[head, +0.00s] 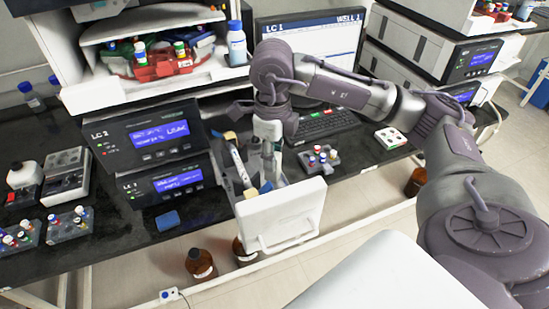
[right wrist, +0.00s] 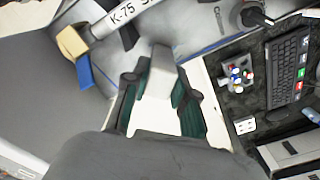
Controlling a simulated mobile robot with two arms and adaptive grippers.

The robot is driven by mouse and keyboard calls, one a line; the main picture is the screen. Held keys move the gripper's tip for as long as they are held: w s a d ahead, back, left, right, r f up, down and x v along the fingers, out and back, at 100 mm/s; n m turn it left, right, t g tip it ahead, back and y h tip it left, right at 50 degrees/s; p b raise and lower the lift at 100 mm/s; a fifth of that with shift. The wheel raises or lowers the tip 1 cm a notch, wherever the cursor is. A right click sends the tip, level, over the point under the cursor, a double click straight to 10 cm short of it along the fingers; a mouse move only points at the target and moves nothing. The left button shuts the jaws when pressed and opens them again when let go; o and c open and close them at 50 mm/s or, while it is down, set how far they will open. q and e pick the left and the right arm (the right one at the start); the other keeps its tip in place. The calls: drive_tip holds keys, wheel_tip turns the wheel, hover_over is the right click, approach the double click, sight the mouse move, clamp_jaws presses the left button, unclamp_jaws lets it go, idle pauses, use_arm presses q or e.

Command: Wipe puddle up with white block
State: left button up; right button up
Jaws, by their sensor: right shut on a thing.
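In the head view I cannot make the block out clearly. I cannot make out a puddle in either view. My left gripper is not in view.
A white column (head: 240,165) with tan-and-blue holders (right wrist: 73,42) lies in the drawer close to the gripper. A vial rack (head: 318,158) and keyboard (head: 322,127) stand right of the drawer. Brown bottles (head: 201,263) stand below the bench.

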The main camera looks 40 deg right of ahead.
drive_tip(key=shift+w+d, duration=0.25)
drive_tip(key=shift+w, duration=0.8)
drive_tip(key=shift+s+a+r, duration=0.1)
drive_tip(key=shift+s+a, duration=0.05)
drive_tip(key=shift+s, duration=0.45)
drive_tip(key=shift+s+a, duration=0.1)
drive_tip(key=shift+s, duration=0.45)
drive_tip(key=shift+s+a+b, duration=0.25)
drive_tip(key=shift+s+b, duration=0.2)
drive_tip(key=shift+s, duration=0.6)
drive_tip(key=shift+w+d+f+b, duration=0.1)
drive_tip(key=shift+w+b, duration=0.05)
drive_tip(key=shift+w, duration=0.3)
drive_tip(key=shift+w+d+f+b, duration=0.1)
drive_tip(key=shift+w+b, duration=0.05)
drive_tip(key=shift+w, duration=0.45)
drive_tip(key=shift+w, duration=0.15)
